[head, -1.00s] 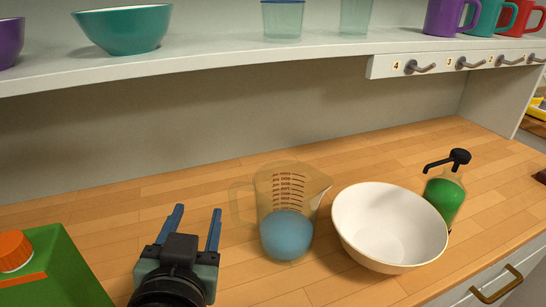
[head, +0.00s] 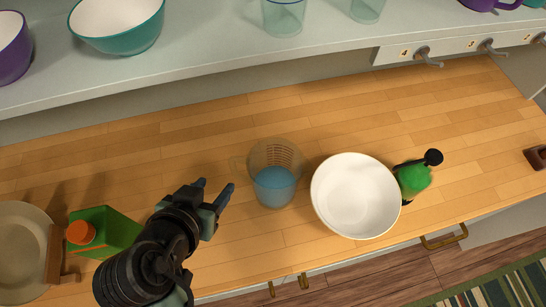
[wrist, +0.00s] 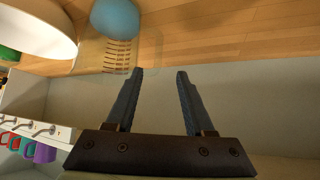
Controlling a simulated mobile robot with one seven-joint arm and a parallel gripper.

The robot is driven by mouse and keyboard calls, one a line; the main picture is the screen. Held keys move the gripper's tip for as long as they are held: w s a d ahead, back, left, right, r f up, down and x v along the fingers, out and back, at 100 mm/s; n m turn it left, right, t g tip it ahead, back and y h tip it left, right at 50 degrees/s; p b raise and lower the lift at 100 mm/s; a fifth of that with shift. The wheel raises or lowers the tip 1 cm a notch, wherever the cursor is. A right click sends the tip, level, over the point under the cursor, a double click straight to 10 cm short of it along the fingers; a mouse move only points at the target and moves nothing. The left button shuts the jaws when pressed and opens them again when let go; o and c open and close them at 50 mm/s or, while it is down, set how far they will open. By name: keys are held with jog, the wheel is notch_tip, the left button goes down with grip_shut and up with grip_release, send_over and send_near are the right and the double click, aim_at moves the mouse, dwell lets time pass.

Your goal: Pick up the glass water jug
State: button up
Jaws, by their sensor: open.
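The glass water jug (head: 274,176) is a clear measuring jug with red markings and blue liquid inside. It stands upright on the wooden counter in the head view, its handle on the left. In the wrist view the jug (wrist: 121,52) shows at the top left, partly cut off by the frame edge. My gripper (head: 216,190) is open and empty, to the left of the jug and apart from it. In the wrist view the two fingers (wrist: 158,72) are spread with nothing between them.
A white bowl (head: 356,196) stands close to the jug's right, with a green soap dispenser (head: 413,180) beyond it. A green carton (head: 108,231) with an orange cap and a plate (head: 22,250) are at left. A shelf (head: 215,52) with bowls and glasses overhangs the counter's back.

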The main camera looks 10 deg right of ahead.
aim_at(233, 167)
jog(key=shift+p+x, duration=0.55)
jog(key=shift+x, duration=5.75)
jog(key=shift+s+d, duration=0.1)
grip_shut()
jog(key=shift+r, duration=0.1)
